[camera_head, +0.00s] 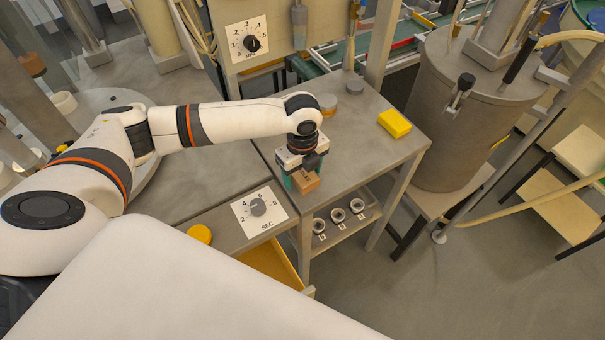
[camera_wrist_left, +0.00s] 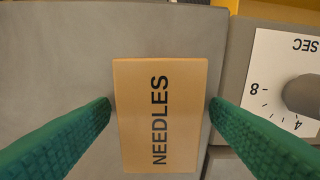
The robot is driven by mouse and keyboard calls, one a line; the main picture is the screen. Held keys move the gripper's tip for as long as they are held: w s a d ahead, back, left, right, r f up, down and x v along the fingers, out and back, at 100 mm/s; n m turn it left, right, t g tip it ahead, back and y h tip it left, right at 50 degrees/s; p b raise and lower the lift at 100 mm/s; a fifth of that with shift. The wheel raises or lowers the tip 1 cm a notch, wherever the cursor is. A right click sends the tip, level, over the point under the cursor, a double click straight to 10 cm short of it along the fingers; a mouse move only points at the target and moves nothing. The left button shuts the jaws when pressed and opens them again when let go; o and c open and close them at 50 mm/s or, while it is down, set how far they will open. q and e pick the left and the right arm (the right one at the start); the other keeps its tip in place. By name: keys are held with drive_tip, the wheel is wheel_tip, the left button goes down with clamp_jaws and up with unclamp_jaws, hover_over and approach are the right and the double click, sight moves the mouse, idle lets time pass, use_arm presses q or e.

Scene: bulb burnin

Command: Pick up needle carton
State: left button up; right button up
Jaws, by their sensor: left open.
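The needle carton (camera_wrist_left: 135,115) is a tan box with "NEEDLES" printed on its top. In the left wrist view it lies between the two green fingers of my left gripper (camera_wrist_left: 160,112), with a small gap on each side at the fingertips. In the head view the carton (camera_head: 306,182) sits at the front edge of the grey metal table (camera_head: 352,137), partly hidden by my left gripper (camera_head: 301,178) above it. My left gripper points down, open around the carton. My right gripper does not show.
A SEC dial panel (camera_head: 264,212) stands just left of the carton, close to my gripper. A yellow block (camera_head: 394,123) lies at the table's right side. A large metal tank (camera_head: 470,110) stands to the right.

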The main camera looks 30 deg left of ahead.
use_arm(q)
drive_tip(key=c, duration=1.1)
drive_tip(key=shift+o, duration=0.2)
drive_tip(key=shift+r, duration=0.15)
